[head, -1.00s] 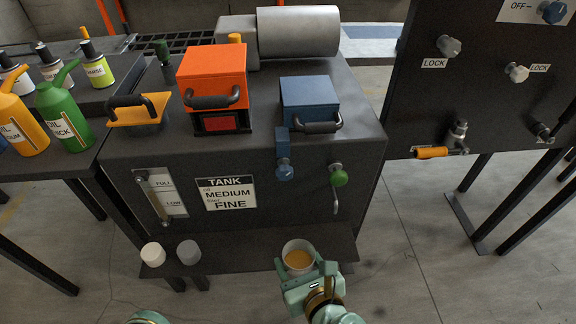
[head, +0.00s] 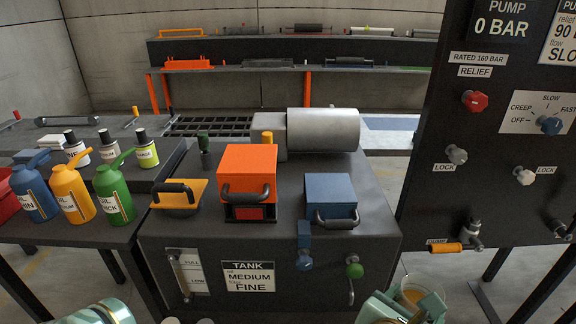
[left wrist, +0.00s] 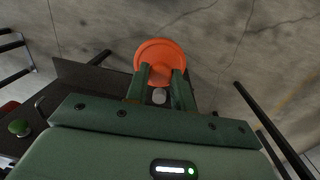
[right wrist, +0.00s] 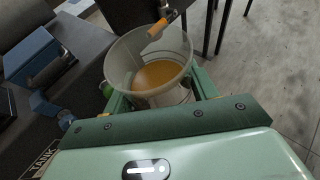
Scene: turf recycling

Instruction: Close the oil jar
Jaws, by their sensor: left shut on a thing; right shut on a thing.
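The oil jar (right wrist: 152,66) is a clear open-topped cup with amber oil in it. My right gripper (right wrist: 155,98) is shut on the jar, one finger on each side. In the head view the jar (head: 413,292) is at the lower right, to the right of the tank's front, partly behind my right gripper (head: 412,303). An orange round lid (left wrist: 160,59) is held in my left gripper (left wrist: 161,84), which is shut on it. The lid is apart from the jar. In the head view only part of my left arm shows at the bottom left; its lid is out of view.
The black tank (head: 330,265) stands in front, with a blue valve (head: 304,263) and a green knob (head: 355,270). The pump panel (head: 490,170) with an orange-handled tap (head: 445,247) is at right. Oil cans (head: 70,195) stand on the left table.

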